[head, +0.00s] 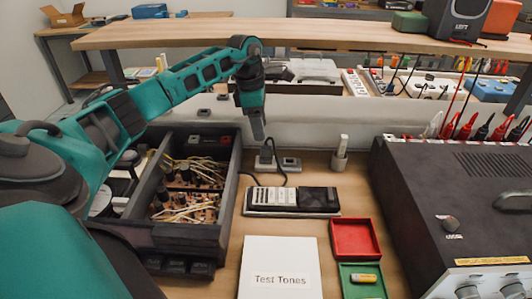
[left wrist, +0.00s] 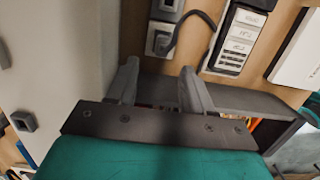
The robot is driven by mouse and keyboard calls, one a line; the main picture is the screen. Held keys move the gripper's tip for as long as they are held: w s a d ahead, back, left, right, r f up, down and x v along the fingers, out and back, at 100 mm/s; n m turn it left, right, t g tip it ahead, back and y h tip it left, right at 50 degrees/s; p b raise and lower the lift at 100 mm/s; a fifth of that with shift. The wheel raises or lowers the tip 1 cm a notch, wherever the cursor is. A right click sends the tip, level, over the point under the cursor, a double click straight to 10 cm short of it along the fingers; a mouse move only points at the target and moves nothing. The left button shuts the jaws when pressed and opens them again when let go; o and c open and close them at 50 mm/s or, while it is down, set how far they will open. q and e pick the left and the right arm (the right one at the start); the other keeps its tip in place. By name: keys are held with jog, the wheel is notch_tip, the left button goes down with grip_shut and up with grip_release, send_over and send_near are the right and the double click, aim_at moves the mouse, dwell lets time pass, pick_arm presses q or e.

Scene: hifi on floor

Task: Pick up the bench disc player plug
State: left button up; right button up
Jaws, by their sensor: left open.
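A grey plug (left wrist: 160,40) with a dark cable sits at a small socket block in the left wrist view. I take it to be the disc player plug; no label shows. In the head view its socket block (head: 265,163) stands at the back of the bench, and the dark cable (head: 285,177) curves down beside it. My left gripper (head: 258,138) points down just above this block. In the left wrist view its fingers (left wrist: 160,68) are apart and empty, with the plug beyond the tips. I cannot tell the exact gap. My right gripper is not in view.
A second socket block (head: 290,163) is close on the right. An opened dark chassis (head: 228,190) with wiring stands left. A flat device (head: 264,210) with pale keys lies in front.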

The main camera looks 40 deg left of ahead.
aim_at(266, 148)
pick_arm(q)
notch_tip(266, 148, down, 3)
jog(key=shift+w+d+r, duration=0.15)
jog(key=shift+r, duration=0.05)
jog(key=f, duration=0.3)
jog(key=d+f, duration=0.1)
jog(key=f, duration=0.1)
jog(key=shift+w+d, duration=0.1)
jog(key=shift+w, duration=0.25)
jog(key=shift+r, duration=0.1)
grip_shut()
